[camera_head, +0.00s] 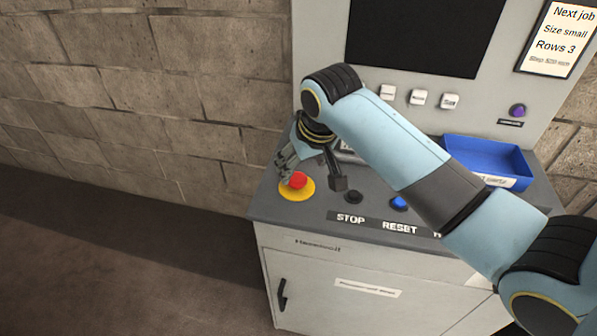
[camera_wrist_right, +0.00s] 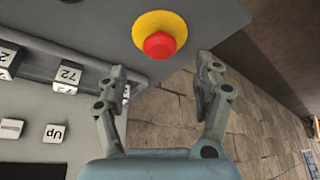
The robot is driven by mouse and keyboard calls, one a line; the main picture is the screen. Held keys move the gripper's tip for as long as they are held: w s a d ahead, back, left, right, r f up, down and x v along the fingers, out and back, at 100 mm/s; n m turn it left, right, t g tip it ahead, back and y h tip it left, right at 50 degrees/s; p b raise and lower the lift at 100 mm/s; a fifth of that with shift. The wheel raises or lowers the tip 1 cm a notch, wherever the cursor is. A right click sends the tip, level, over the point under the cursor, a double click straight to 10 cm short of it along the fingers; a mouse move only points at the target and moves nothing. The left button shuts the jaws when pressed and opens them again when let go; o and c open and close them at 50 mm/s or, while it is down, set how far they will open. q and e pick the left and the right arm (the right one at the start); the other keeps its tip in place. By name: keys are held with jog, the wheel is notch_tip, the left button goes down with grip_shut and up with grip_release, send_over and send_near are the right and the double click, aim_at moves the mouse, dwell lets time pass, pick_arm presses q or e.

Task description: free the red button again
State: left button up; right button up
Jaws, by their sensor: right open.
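The red button (camera_head: 298,180) is a round red knob on a yellow disc (camera_head: 297,190), at the left end of the grey console top. In the right wrist view the red button (camera_wrist_right: 159,45) sits on its yellow disc (camera_wrist_right: 150,22) just beyond my fingertips. My right gripper (camera_head: 284,160) is at the button's upper left in the head view. In the right wrist view it is open, its two fingers (camera_wrist_right: 162,72) apart with nothing between them. I cannot tell how far above the button the fingertips are. My left gripper is not in view.
A black button (camera_head: 353,197) and a blue button (camera_head: 399,202) stand right of the red one, near STOP and RESET labels. A blue tray (camera_head: 490,157) lies at the console's right. A dark screen (camera_head: 425,35) and white keys (camera_head: 419,97) are on the upright panel. A block wall (camera_head: 150,100) stands left.

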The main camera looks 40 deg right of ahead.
aim_at(297, 178)
jog(key=shift+x, duration=2.75)
